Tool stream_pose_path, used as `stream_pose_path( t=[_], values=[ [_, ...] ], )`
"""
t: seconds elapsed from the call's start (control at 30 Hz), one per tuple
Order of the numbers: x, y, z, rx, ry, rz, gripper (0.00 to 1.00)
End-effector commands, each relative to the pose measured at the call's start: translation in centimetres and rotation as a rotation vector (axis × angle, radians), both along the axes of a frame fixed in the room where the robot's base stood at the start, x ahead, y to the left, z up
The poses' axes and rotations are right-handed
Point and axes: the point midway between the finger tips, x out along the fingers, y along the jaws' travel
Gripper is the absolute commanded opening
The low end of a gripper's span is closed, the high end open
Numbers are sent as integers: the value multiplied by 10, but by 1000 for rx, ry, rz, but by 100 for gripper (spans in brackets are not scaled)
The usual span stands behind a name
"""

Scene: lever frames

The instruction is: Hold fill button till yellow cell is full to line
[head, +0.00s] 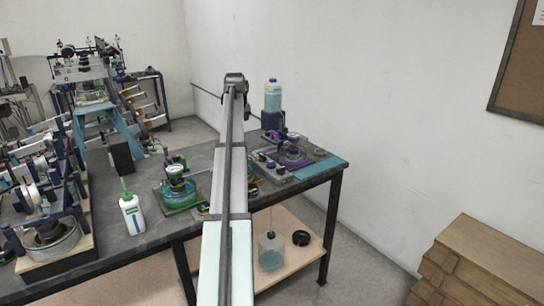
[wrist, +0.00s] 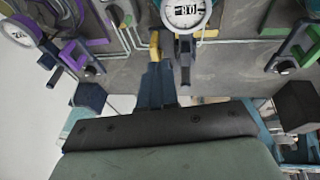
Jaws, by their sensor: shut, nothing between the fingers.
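My gripper (wrist: 157,72) is shut and empty in the wrist view, its dark blue fingers pointing at the bench-top equipment. Just beyond and to the right of the fingertips is a round white gauge (wrist: 184,14) with a small dark display, too small to read surely. A small yellow part (wrist: 154,42) shows close beside the fingertips. Whether it belongs to the yellow cell, I cannot tell. The fill button, the liquid level and the line cannot be made out. In the head view my arm hides the middle station and my gripper.
On the dark bench (head: 150,233), a green station (head: 178,190) stands left of my arm and a purple station (head: 288,158) right. A white bottle (head: 132,215) stands at the left, a blue-topped bottle (head: 273,96) at the back. A round vessel (head: 271,250) sits on the lower shelf.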

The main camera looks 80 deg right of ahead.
Motion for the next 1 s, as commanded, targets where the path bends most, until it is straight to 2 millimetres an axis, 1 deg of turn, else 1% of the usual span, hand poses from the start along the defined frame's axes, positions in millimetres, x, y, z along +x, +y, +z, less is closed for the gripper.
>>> stream_pose_path(
  t=[0.03, 0.2, 0.3, 0.43, 0.53, 0.63, 1.0],
  values=[
    [-21, -6, 1, 17, -11, -7, 0],
    [-75, -15, 1, 67, -52, -15, 0],
    [-103, -18, 2, 90, -73, -16, 0],
    [-129, -20, 3, 111, -96, -16, 0],
    [-141, -21, 4, 121, -108, -15, 0],
    [-148, -21, 4, 125, -114, -16, 0],
    [-149, -21, 4, 127, -116, -14, 0]
  ],
)
